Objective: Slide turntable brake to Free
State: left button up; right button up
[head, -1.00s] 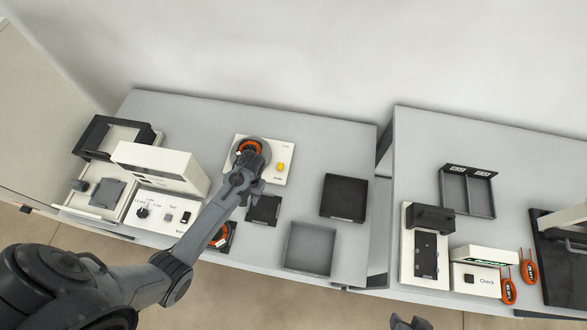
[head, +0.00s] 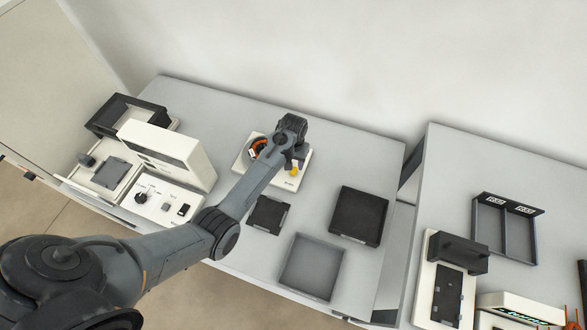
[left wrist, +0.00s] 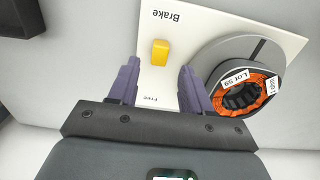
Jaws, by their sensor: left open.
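The turntable unit is a white plate (head: 241,172) on the left table, carrying a grey turntable with an orange-and-black ring labelled Lot 59 (left wrist: 243,92). The slider lies beyond the fingertips and does not appear gripped. In the head view my left wrist covers part of the plate. My right gripper is not visible.
A white instrument box (head: 168,150) and control panel stand left of the plate. A small dark tray (head: 268,214), a black box (head: 358,215) and a grey tray (head: 312,266) lie in front and to the right. A second table stands further right.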

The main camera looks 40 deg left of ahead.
aim_at(294, 170)
pick_arm(q)
jog(key=shift+f+b, duration=0.4)
jog(key=shift+f, duration=2)
grip_shut()
